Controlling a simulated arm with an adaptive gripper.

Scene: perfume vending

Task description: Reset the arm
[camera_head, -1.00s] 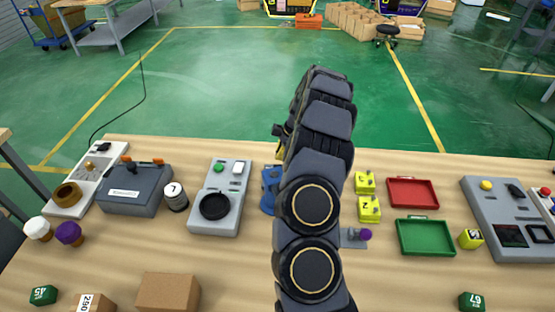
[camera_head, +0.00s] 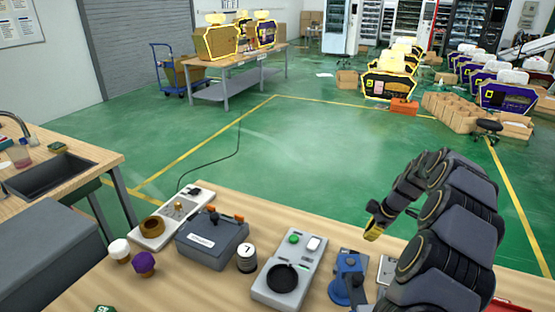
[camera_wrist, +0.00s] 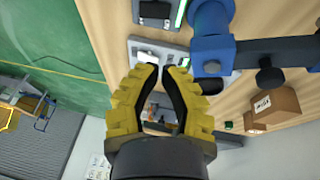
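My gripper (camera_head: 373,232) has yellow fingers and is raised over the far edge of the wooden workbench (camera_head: 226,200), right of centre in the head view. In the wrist view my gripper (camera_wrist: 162,68) shows both ribbed yellow fingers with black inner pads. The tips are close together with a narrow gap between them, and I see nothing held. My dark arm covers the right part of the bench in the head view.
Below are a blue stand (camera_head: 350,275), a grey device with a black round pad (camera_head: 289,272), a numbered jar (camera_head: 247,259) and a dark grey box (camera_head: 213,242). A side bench with a sink (camera_head: 49,174) stands left.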

